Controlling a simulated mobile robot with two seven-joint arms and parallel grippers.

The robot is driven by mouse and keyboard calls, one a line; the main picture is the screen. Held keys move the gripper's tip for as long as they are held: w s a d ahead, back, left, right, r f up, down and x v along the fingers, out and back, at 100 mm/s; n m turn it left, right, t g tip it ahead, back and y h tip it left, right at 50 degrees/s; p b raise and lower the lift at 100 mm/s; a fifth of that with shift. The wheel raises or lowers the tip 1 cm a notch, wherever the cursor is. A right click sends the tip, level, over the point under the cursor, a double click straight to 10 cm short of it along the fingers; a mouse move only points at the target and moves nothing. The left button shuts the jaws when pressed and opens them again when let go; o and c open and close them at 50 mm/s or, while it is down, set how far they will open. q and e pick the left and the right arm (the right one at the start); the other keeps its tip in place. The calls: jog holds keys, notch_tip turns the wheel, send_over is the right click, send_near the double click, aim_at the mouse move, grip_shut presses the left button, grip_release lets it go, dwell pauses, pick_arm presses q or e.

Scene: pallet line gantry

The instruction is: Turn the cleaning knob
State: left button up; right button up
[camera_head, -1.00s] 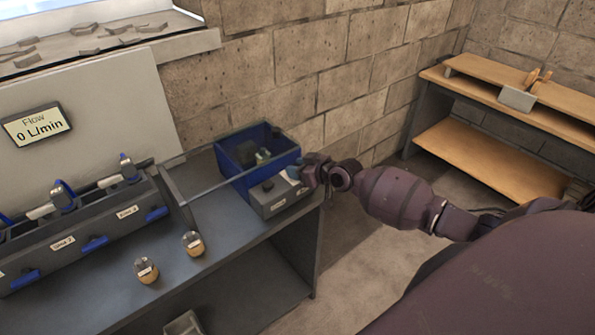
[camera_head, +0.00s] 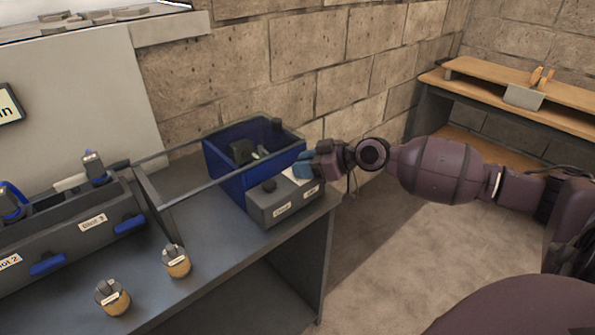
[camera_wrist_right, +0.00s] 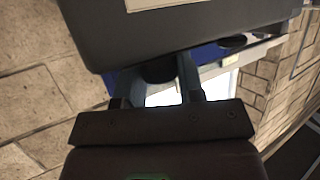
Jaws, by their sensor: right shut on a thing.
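A small grey control box (camera_head: 284,211) stands at the right end of the dark bench, with two labels too small to read for certain. A black knob (camera_head: 268,185) sits on its left top. My right gripper (camera_head: 302,171) is at the box's right top, its bluish fingers pointing left. In the right wrist view my right gripper (camera_wrist_right: 158,82) has its fingers on either side of a dark knob (camera_wrist_right: 158,70) and is shut on it. In the head view this right knob is hidden by the fingers. Which knob is the cleaning one cannot be read. My left gripper is not in view.
A blue bin (camera_head: 232,179) stands right behind the box, with dark items inside. A grey slot rack (camera_head: 75,238) is at left. A wooden shelf (camera_head: 480,90) stands far right. Floor between is clear.

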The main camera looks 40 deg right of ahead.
jog(key=shift+f+n+g+y+b, duration=0.3)
jog(key=shift+f+y+b, duration=0.1)
jog(key=shift+f+b, duration=0.3)
jog(key=shift+r+n+g+y+b, duration=0.3)
jog(key=shift+n+y+b, duration=0.1)
jog(key=shift+b, duration=0.3)
jog(key=shift+w+d+r+n+g+y+b, duration=0.1)
jog(key=shift+w+r+n+g+y+b, duration=0.05)
jog(key=shift+n+g+y+b, duration=0.65)
jog(key=shift+r+n+g+y+b, duration=0.15)
jog(key=shift+n+g+y+b, duration=0.4)
jog(key=shift+n+g, duration=0.4)
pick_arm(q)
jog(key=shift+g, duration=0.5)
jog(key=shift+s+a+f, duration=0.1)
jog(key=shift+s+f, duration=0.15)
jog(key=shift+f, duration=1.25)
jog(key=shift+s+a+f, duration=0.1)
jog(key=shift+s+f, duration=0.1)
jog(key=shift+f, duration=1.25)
pick_arm(e)
jog(key=shift+w+r+n+g+y, duration=0.1)
jog(key=shift+n+g+y, duration=0.45)
jog(key=shift+n+g, duration=0.5)
jog(key=shift+n, duration=0.3)
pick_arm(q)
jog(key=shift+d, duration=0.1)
pick_arm(e)
jog(key=o, duration=0.9)
jog(key=shift+d+r, duration=0.1)
